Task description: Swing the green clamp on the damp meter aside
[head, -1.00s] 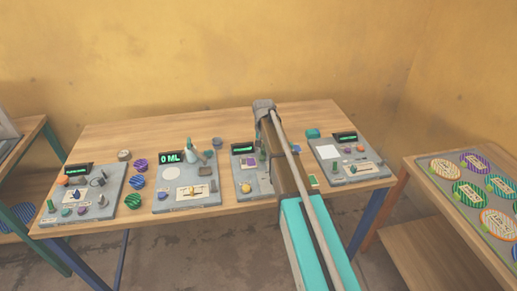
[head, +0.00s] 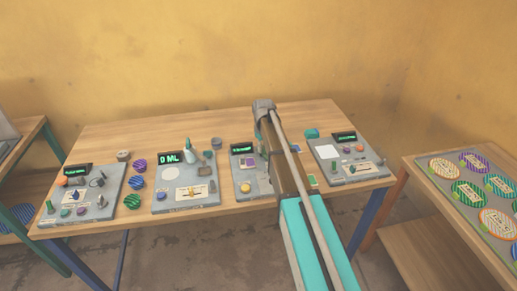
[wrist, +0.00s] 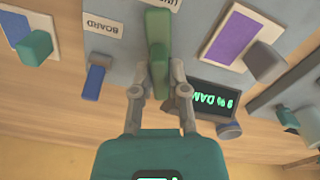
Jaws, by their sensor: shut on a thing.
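The damp meter is a grey board (head: 242,190) with a dark display (head: 242,148), in the middle of the table in the head view. In the wrist view its display (wrist: 212,100) shows green text upside down. The green clamp (wrist: 158,40) is a long green bar running up from between my fingers. My gripper (wrist: 157,88) is shut on the bar's near end, one finger on each side. In the head view my own arm hides the gripper and the clamp.
In the wrist view a blue lever (wrist: 95,78), a purple panel (wrist: 232,36) and a grey block (wrist: 265,62) lie around the clamp. Other boards stand left (head: 165,203) and right (head: 330,172) on the wooden table. A rack of striped discs (head: 475,185) is at far right.

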